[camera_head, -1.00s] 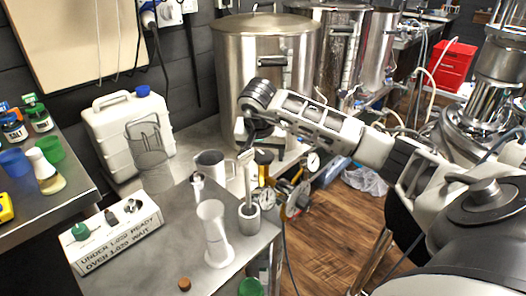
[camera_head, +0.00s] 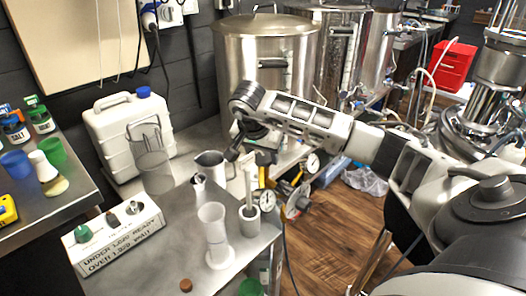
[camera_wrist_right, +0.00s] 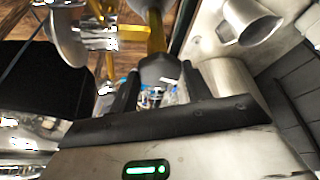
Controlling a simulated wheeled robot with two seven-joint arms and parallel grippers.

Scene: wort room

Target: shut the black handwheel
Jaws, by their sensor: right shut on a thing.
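The black handwheel (camera_wrist_right: 160,70) shows in the right wrist view as a dark, rounded piece at the end of a yellow stem. It sits between the two dark fingers of my right gripper (camera_wrist_right: 158,92), which is shut on it. In the head view my right gripper (camera_head: 242,146) is in front of the large steel pot, above and behind the grey worktop. There the gripper and wrist cover much of the handwheel, and I cannot make out its outline clearly. My left gripper is not in view.
A steel jug (camera_head: 209,165) stands close left of my gripper.

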